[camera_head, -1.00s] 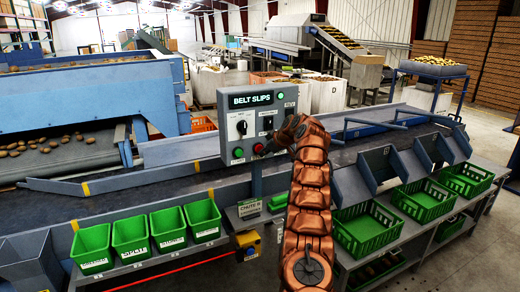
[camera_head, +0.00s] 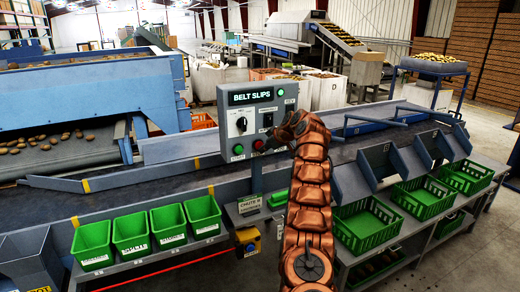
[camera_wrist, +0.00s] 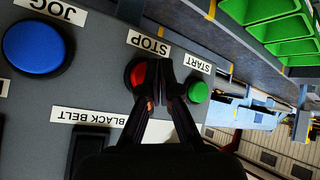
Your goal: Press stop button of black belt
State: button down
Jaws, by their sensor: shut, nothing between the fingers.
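The grey control panel (camera_head: 225,125) carries a "BELT SLIPS" display at its top. In the wrist view the panel appears upside down, with a "BLACK BELT" label (camera_wrist: 95,117). The red stop button (camera_wrist: 137,72) sits under the "STOP" label (camera_wrist: 148,42); it also shows in the head view (camera_head: 258,144). The green start button (camera_wrist: 198,92) is to its right in the wrist view. My gripper (camera_wrist: 161,68) is shut and empty. Its fingertips are at the red button and cover its right part. I cannot tell whether they touch it.
A blue "JOG" button (camera_wrist: 35,47) is on the same panel. The dark belt (camera_head: 130,200) runs behind the panel. Green bins (camera_head: 131,233) stand in front at left, and green crates (camera_head: 424,198) at right. A yellow box (camera_head: 248,241) hangs below the panel.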

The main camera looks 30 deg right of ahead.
jog(key=shift+s+b, duration=0.3)
jog(key=shift+b, duration=0.2)
jog(key=shift+f+b, duration=0.1)
jog(key=shift+b, duration=0.25)
jog(key=s+b, duration=0.1)
jog(key=b, duration=0.2)
jog(key=s+b, duration=0.2)
jog(key=b, duration=0.1)
jog(key=s+b, duration=0.2)
jog(key=b, duration=0.1)
jog(key=shift+a, duration=0.25)
jog(key=shift+a, duration=0.1)
dwell(0.4)
